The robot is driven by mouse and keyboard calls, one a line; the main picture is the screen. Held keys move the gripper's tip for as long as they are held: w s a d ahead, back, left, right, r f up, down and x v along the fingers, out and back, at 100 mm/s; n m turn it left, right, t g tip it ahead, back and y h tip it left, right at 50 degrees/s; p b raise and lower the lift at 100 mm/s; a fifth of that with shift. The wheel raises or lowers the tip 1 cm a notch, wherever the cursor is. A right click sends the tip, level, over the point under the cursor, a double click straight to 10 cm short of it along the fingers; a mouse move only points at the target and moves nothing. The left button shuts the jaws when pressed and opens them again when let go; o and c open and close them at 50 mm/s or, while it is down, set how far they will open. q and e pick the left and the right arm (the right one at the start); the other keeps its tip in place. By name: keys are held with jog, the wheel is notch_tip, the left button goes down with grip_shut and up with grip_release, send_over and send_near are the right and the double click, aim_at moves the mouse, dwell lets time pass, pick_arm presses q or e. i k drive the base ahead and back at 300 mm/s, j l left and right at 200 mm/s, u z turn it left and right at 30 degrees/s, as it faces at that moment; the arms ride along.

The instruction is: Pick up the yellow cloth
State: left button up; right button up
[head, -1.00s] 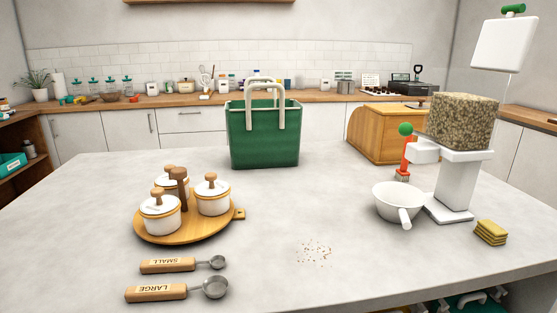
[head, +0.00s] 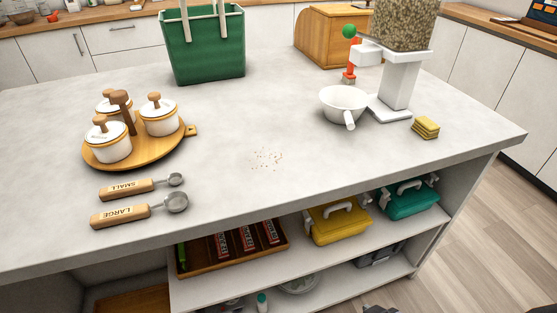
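The yellow cloth (head: 425,127) is a small folded stack lying on the grey countertop (head: 330,165), near its right edge. It sits just right of the base of the white dispenser (head: 398,95), apart from it. Nothing is touching it from above. Neither of my grippers can be made out in the head view. A small dark shape shows at the bottom edge, too cut off to identify.
A white bowl (head: 343,102) with a handle stands left of the cloth. Crumbs (head: 267,159) lie mid-counter. Left are lidded pots on a round wooden board (head: 150,153) and two measuring spoons (head: 130,213). Below are shelves with yellow (head: 338,223) and teal (head: 409,197) boxes.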

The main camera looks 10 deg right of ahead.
aim_at(427, 130)
jog(key=l+z, duration=0.1)
jog(key=z, duration=1.15)
